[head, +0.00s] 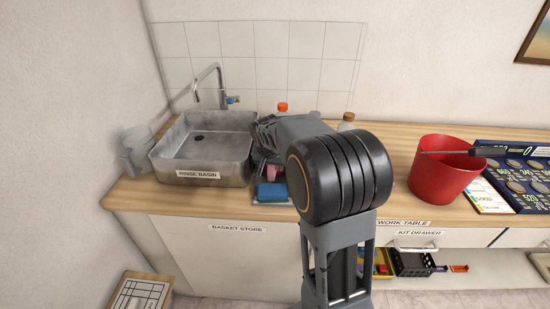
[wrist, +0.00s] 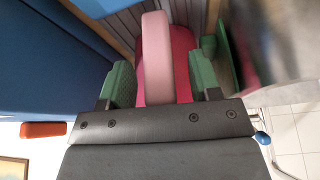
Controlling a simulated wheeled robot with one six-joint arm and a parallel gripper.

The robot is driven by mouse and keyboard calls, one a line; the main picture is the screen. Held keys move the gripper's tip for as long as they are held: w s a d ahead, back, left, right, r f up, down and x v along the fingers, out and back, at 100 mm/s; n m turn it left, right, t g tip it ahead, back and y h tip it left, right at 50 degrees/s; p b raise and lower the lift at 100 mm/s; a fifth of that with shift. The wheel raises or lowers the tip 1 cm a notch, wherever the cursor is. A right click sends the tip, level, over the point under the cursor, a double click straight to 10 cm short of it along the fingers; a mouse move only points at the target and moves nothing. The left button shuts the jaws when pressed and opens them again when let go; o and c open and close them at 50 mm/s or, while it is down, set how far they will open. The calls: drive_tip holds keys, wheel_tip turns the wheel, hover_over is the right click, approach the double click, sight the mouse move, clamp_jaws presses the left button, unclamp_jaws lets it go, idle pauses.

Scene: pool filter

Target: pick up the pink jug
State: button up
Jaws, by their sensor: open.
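The pink jug (wrist: 157,60) fills the middle of the wrist view, with a pale pink handle in front of a darker pink body. My gripper (wrist: 160,82) is open, with one green finger pad on each side of the handle. I cannot tell whether either pad touches it. In the head view a small pink part of the jug (head: 271,172) shows on the worktop between the rinse basin and my arm. My arm hides the rest of it and the fingertips there.
The metal rinse basin (head: 203,150) stands close on the left, with a tap behind it. A blue sponge (head: 272,193) lies at the counter's front edge. A red bucket (head: 440,172) stands to the right.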

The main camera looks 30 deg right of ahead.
clamp_jaws()
idle(0.5)
